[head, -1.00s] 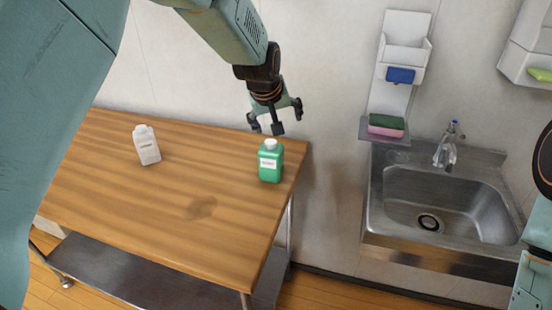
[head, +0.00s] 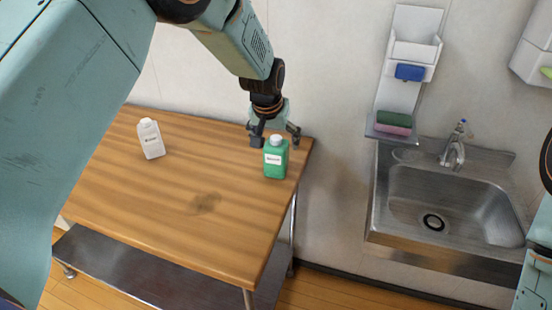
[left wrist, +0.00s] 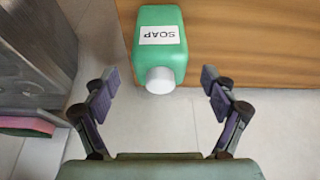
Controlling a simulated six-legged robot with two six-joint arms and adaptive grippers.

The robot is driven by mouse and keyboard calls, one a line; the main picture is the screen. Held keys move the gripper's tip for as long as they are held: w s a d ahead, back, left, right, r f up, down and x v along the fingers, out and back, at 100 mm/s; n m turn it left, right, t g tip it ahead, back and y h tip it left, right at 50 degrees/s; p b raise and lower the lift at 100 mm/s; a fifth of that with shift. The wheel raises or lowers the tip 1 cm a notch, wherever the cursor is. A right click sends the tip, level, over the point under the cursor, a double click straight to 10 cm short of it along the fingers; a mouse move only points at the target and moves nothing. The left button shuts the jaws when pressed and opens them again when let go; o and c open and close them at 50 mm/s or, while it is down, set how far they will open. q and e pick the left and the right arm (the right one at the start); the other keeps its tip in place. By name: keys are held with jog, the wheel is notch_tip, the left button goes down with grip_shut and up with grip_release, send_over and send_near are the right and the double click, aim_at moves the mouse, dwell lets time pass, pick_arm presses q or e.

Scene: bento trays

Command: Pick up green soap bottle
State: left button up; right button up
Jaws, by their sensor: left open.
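The green soap bottle (head: 275,160) stands upright near the right end of the wooden table in the head view. It has a white cap and a white label. My left gripper (head: 275,139) is open, its fingers close around the bottle's top and behind it. In the left wrist view the green bottle (left wrist: 160,45), its label reading SOAP, lies ahead of and between the spread fingers of the left gripper (left wrist: 159,88). No finger visibly touches it there. My right gripper is not clearly seen; only part of my right arm shows at the right edge.
A white bottle (head: 151,139) stands farther left on the wooden table (head: 150,205). A dark stain marks the tabletop. A metal sink (head: 445,195) and a wall shelf (head: 389,131) with sponges are to the right. The wall is behind the table.

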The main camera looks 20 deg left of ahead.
pick_arm(q)
jog(key=shift+x, duration=1.25)
jog(key=shift+a+f, duration=0.1)
jog(key=shift+f, duration=0.35)
jog(key=shift+w, duration=0.1)
jog(key=c, duration=1.5)
jog(key=shift+r, duration=0.1)
notch_tip(320, 180, up, 9)
jog(key=shift+r, duration=0.45)
